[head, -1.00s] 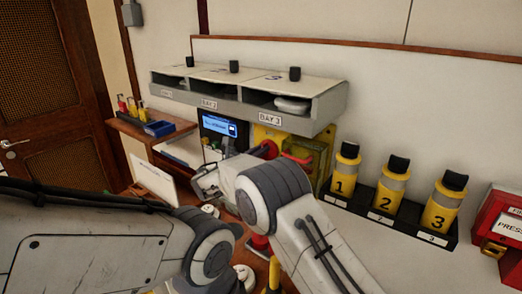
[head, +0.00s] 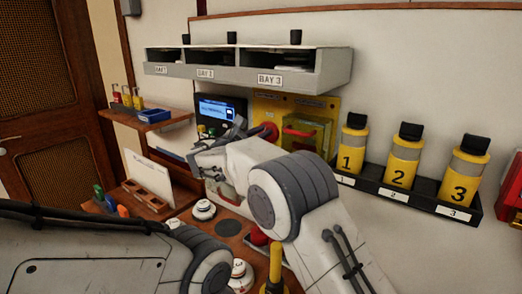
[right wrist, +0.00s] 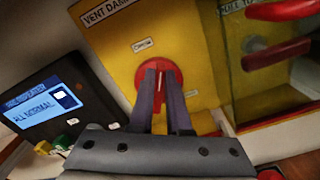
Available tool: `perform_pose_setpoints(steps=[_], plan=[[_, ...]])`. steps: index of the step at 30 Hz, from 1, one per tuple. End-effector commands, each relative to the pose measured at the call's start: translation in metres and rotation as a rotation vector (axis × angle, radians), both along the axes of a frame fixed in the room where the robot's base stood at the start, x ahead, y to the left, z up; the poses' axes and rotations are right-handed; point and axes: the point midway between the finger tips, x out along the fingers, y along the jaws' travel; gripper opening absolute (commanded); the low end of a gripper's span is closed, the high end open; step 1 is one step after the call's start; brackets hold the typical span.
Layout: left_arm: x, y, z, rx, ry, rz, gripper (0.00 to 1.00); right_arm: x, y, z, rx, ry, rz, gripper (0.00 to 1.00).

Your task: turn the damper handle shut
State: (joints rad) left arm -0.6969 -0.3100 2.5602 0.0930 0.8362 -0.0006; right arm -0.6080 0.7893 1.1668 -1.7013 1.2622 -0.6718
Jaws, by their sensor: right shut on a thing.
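The damper handle is a round red knob with a white line (right wrist: 160,84) on a yellow panel marked "VENT DAM…" (right wrist: 105,45). In the right wrist view the white line runs nearly upright in the picture, between my fingers. My right gripper (right wrist: 160,72) is shut on the knob, one dark finger on each side. In the head view the red knob (head: 270,131) shows just beyond my right wrist, which partly hides the panel. A small label (right wrist: 143,44) sits above the knob and another (right wrist: 191,94) to its right, too blurred to read surely. My left gripper is out of view.
A clear-covered box with a red pull handle (head: 299,132) is right of the knob. A screen reading "ALL NORMAL" (right wrist: 40,105) is on the left. The bay shelf (head: 312,80) hangs above. Numbered yellow canisters (head: 400,165) stand in a rack at right.

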Motion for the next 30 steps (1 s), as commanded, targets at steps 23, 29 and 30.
perform_pose_setpoints(steps=[23, 29, 30], plan=[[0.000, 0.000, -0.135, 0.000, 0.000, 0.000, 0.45, -0.006, -0.006, -0.019, 0.595, -0.428, 0.001, 0.00], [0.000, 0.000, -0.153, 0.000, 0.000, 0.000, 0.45, -0.007, -0.007, -0.020, 0.721, -0.520, 0.001, 0.00], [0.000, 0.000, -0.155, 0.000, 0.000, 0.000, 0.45, -0.007, -0.007, -0.020, 0.743, -0.536, 0.001, 0.00]])
